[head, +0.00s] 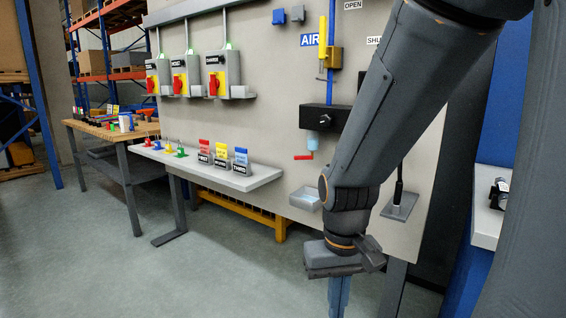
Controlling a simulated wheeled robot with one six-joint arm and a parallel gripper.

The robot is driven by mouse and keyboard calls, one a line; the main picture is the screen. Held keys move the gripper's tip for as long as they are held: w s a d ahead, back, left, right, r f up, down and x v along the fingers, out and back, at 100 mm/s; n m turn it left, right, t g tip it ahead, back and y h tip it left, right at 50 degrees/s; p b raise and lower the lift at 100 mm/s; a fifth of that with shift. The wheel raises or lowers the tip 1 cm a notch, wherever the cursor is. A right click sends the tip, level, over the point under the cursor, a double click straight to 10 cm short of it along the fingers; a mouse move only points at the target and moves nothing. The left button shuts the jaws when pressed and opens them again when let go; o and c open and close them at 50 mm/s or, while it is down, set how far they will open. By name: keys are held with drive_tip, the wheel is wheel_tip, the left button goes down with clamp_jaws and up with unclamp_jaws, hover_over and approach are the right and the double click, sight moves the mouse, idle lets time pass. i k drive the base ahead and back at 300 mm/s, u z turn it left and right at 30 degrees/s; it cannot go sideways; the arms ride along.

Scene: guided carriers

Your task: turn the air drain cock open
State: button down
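The air line is a blue vertical pipe (330,85) on the grey panel, beside a blue AIR label (310,40). It runs down to a black unit (325,118) with a round dial and a pale blue bowl (313,141). A small red lever (303,157) lies roughly level below the bowl and looks like the drain cock's handle. My gripper (339,298) hangs down in front of the panel, lower than the red lever, to its right and apart from it. Its blue fingers run to the bottom edge, so their opening is unclear.
A yellow handle (322,39) sits on the pipe higher up. A clear tray (306,198) is below the lever. A shelf (262,178) with coloured tags and padlocks juts out left. Switch boxes (215,75) hang above it. My arm hides part of the panel's right side.

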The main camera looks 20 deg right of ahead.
sight(310, 157)
drive_tip(key=i, duration=1.05)
drive_tip(key=z, duration=0.7)
